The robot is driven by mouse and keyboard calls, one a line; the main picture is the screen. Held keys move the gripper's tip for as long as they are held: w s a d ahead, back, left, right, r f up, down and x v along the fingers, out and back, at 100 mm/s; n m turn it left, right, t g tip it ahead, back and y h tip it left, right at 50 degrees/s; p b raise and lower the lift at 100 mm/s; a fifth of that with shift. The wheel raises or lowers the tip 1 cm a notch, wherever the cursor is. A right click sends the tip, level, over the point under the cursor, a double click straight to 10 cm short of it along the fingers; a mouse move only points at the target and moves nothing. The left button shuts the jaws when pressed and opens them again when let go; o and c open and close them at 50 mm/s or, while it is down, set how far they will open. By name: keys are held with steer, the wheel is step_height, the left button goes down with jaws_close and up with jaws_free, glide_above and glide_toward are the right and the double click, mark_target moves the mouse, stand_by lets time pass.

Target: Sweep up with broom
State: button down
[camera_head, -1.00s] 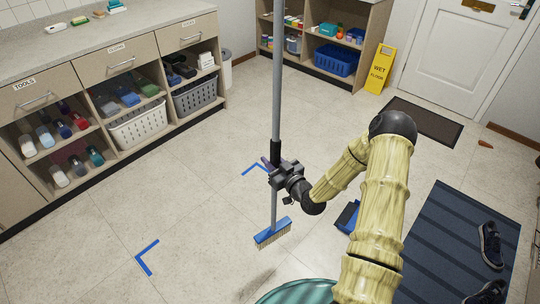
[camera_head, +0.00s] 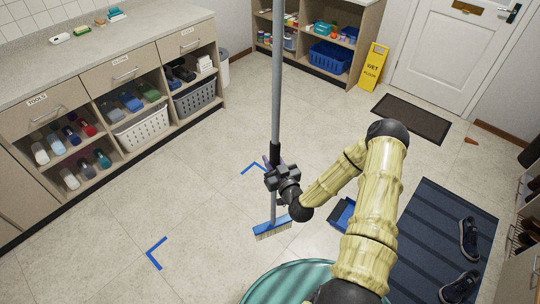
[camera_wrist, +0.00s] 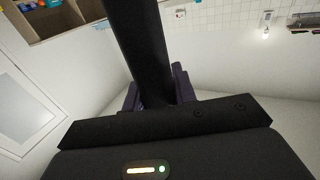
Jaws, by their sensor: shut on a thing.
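The broom (camera_head: 277,95) stands nearly upright in the head view, with a long grey handle and a blue head with tan bristles (camera_head: 272,229) low over or on the floor; I cannot tell if the bristles touch. My gripper (camera_head: 273,170) is shut around the black grip section of the handle. In the wrist view the dark handle (camera_wrist: 146,60) runs up between the fingers. A blue dustpan (camera_head: 342,213) lies on the floor to the right of the broom head, partly hidden by my arm.
Blue corner marks (camera_head: 156,253) are on the floor, left of the broom. A striped mat (camera_head: 430,235) with dark shoes lies right. A yellow wet-floor sign (camera_head: 374,66) stands at the back. Cabinets (camera_head: 125,85) line the left wall. A small brown piece (camera_head: 471,140) lies near the door.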

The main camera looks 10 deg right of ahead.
mark_target(276, 143)
steer(key=s+r+h+p, duration=0.1)
steer(key=r+p, duration=0.2)
steer(key=p, duration=0.1)
steer(key=s+r+m+h+p, duration=0.1)
steer(key=r+p, duration=0.3)
steer(key=s+r+m+h+p, duration=0.1)
steer(key=r+p, duration=0.2)
steer(key=p, duration=0.1)
steer(key=shift+s+d+r+p, duration=0.15)
steer(key=shift+r+p, duration=0.2)
steer(key=shift+s+r+p, duration=0.2)
steer(key=shift+r+p, duration=0.05)
steer(key=shift+p, duration=0.2)
